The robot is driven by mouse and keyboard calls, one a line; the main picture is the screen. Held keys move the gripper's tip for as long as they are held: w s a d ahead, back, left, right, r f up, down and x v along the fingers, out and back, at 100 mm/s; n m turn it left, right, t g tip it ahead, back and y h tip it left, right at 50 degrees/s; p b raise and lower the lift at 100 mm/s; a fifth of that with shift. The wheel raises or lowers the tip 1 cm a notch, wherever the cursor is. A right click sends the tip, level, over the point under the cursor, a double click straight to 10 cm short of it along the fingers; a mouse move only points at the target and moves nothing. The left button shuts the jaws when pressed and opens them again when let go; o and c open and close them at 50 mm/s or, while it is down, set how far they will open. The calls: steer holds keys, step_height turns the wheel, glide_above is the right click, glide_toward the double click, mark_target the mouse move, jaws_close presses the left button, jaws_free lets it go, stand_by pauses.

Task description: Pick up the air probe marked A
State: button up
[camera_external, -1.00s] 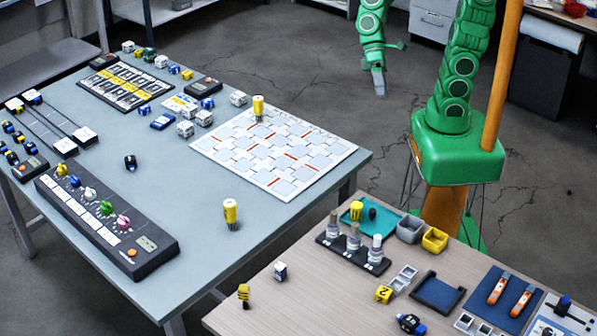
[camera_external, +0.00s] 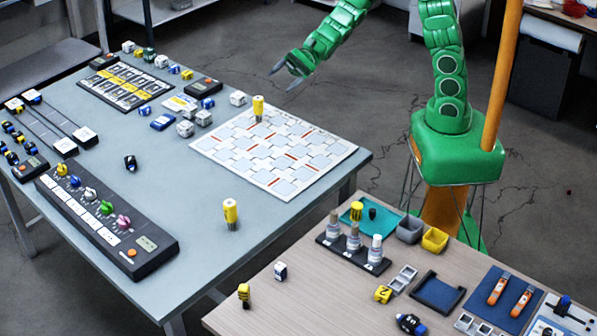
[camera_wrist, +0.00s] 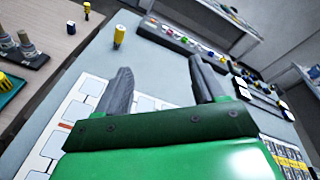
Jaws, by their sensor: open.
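Yellow-and-white cylinders that may be probes stand upright in several places; no letter A is legible. One cylinder (camera_external: 258,108) stands on the white grid sheet (camera_external: 215,147) and is not visible in the wrist view. Another cylinder (camera_external: 231,214) stands near the grey table's front edge and shows beyond my left finger in the wrist view (camera_wrist: 119,36). My gripper (camera_external: 281,80) is open and empty, in the air behind the grid sheet. Its spread fingers show in the wrist view (camera_wrist: 161,64).
A black knob panel (camera_external: 160,259) and several small cubes lie on the grey table (camera_external: 185,225). The wooden table (camera_external: 310,301) holds a bottle rack (camera_external: 333,245), grey and yellow bins and a striped yellow piece (camera_external: 243,294). The grey table's middle is mostly clear.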

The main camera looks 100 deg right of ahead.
steer(key=w+d+f+m+t+h, duration=0.35)
steer(key=d+f+m, duration=0.5)
steer(key=d, duration=0.35)
steer(key=m+g+h, duration=0.1)
steer(key=m+h, duration=0.3)
steer(key=m, duration=0.1)
glide_toward(255, 113)
step_height(255, 113, up, 2)
steer(key=w, duration=0.2)
steer(key=shift+x, duration=3.4)
steer(key=shift+w+d+f, duration=0.1)
steer(key=shift+w+f, duration=0.25)
steer(key=shift+w, duration=0.2)
steer(key=shift+c, duration=0.4)
steer(key=c, duration=1)
steer(key=shift+r, duration=0.2)
